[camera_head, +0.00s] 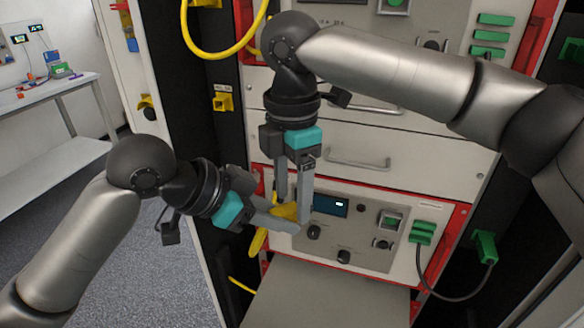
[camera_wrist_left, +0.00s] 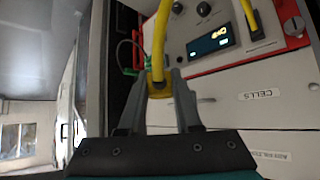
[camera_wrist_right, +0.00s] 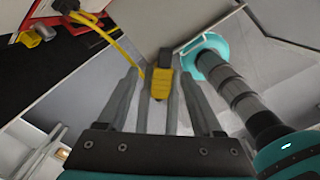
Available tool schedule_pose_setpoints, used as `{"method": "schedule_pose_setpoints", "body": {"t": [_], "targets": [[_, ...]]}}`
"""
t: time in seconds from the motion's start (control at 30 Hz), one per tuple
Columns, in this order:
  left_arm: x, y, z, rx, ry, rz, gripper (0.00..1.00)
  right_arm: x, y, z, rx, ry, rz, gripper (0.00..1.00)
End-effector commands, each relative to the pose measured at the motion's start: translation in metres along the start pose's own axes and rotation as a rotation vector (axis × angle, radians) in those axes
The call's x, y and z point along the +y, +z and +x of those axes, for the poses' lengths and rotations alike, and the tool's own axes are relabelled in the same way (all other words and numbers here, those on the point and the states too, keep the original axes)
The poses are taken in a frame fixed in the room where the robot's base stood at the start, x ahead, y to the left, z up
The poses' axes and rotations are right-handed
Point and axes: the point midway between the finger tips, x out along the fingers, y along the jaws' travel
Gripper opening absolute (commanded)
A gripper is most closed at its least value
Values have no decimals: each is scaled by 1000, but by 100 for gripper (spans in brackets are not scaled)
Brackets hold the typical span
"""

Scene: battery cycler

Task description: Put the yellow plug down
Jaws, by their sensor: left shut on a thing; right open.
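The yellow plug (camera_head: 287,211) is in front of the left part of the lower red-framed unit, with its yellow cable (camera_head: 258,241) hanging below. My left gripper (camera_head: 281,217) is shut on it; in the left wrist view the plug (camera_wrist_left: 160,91) sits between the fingertips, with the cable rising across the picture. My right gripper (camera_head: 293,208) reaches down from above, open, its fingers on either side of the plug in the picture. In the right wrist view the plug (camera_wrist_right: 160,83) lies between the open fingers; contact with them cannot be told.
The lower unit (camera_head: 390,262) has a screen, knobs and a green plug (camera_head: 422,232) with a dark cable. A grey shelf (camera_head: 330,295) juts out below. A yellow connector (camera_head: 222,101) is on the dark rack post. A table (camera_head: 50,95) stands far left.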

Motion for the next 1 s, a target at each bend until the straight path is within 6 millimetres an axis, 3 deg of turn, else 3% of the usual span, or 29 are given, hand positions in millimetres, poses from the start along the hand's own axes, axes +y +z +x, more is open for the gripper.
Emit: {"method": "schedule_pose_setpoints", "body": {"t": [0.4, 1.0], "targets": [[0, 0, 0, 1, 0, 0, 1, 0, 0, 9, 0, 0, -1, 68], [1, 0, 0, 1, 2, 1, 1, 0, 0, 9, 0, 2, -1, 1]]}}
